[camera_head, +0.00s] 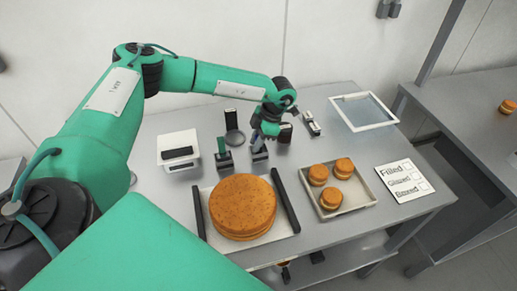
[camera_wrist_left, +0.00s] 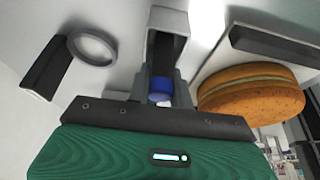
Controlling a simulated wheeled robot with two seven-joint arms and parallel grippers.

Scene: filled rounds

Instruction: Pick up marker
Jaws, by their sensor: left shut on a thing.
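My left gripper (camera_head: 262,147) is low over the table, at a small black holder (camera_head: 259,156) behind the large round cake. In the left wrist view, my left gripper (camera_wrist_left: 162,98) is shut on a short blue piece with a white part, which I take to be the marker (camera_wrist_left: 160,86). The fingers hide most of it. In the head view the marker cannot be made out, and I cannot tell whether it is clear of the holder. My right gripper is not in view.
A similar holder (camera_head: 223,160) with a green piece stands just left. The large cake (camera_head: 242,205) lies on a tray (camera_head: 287,243) in front. Right are a tray (camera_head: 331,215) of small rounds, a checklist card (camera_head: 402,181) and a clear-topped frame (camera_head: 363,112). A white box (camera_head: 178,147) stands left.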

